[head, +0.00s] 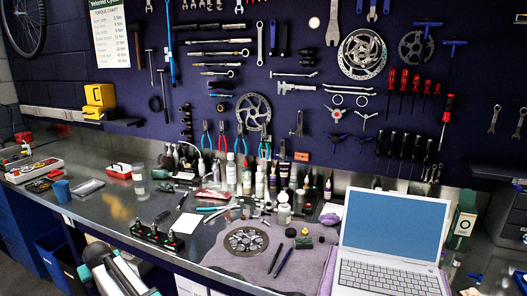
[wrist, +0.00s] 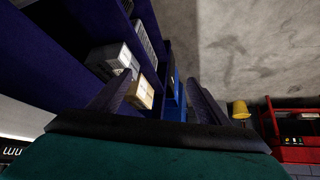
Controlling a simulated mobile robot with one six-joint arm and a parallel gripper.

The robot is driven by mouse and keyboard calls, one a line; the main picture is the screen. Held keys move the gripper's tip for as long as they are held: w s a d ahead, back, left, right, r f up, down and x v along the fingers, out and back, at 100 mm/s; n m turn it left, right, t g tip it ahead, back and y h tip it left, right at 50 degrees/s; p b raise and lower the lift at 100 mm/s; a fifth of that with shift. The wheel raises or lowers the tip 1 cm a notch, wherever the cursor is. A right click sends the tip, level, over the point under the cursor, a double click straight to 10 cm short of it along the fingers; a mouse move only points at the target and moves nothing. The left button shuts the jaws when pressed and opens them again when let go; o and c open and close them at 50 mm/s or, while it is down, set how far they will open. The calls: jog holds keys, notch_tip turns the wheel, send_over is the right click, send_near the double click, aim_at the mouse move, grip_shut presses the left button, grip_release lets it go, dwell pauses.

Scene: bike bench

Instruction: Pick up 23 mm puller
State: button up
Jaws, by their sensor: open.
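I cannot pick out the 23 mm puller for certain; many small tools lie on the bench or hang on the wall, too small to identify by size. Small dark and metal parts (head: 304,243) lie on the grey-purple mat (head: 225,262), near a disc rotor (head: 246,241) and two pen-like tools. In the wrist view my gripper (wrist: 158,98) is open, its two dark fingers wide apart with nothing between them held. It points away from the bench top, toward blue shelving and grey floor. My arm shows at the lower left of the head view; its fingertips are not clear there.
An open laptop (head: 392,240) covers the bench's right front. Bottles (head: 247,178) crowd the back edge. A black holder with green-tipped items (head: 157,236) stands at the front left. In the wrist view are a cardboard box (wrist: 140,92) and a red cart (wrist: 290,125).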

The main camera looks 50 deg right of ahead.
jog(key=w+r+t, duration=0.1)
jog(key=w+r, duration=0.2)
jog(key=r, duration=0.4)
jog(key=w+r+t, duration=0.2)
jog(key=w+r, duration=0.2)
jog(key=r, duration=0.2)
jog(key=s+d+r+m+h+p, duration=0.1)
jog(key=s+d+r+m+h, duration=0.15)
jog(key=d+r, duration=0.9)
jog(key=s+d+r+m+h, duration=0.25)
jog(key=d+r, duration=0.55)
jog(key=d, duration=0.7)
jog(key=s+d+r+m+h+p, duration=0.1)
jog(key=s+d+r+h, duration=0.15)
jog(key=d+r, duration=0.9)
jog(key=s+d+r+m+g+h, duration=0.2)
jog(key=s+d+r+m+h, duration=0.1)
jog(key=s+d+r, duration=1.1)
jog(key=s+d+r+m+g+h+p, duration=0.1)
jog(key=s+d+r+m+g+h, duration=0.2)
jog(key=s+d+r, duration=1.1)
jog(key=s+m+h, duration=0.1)
jog(key=s, duration=0.3)
jog(key=shift+d+r+m+p, duration=0.15)
jog(key=shift+d+m+p, duration=0.15)
jog(key=shift+d, duration=0.15)
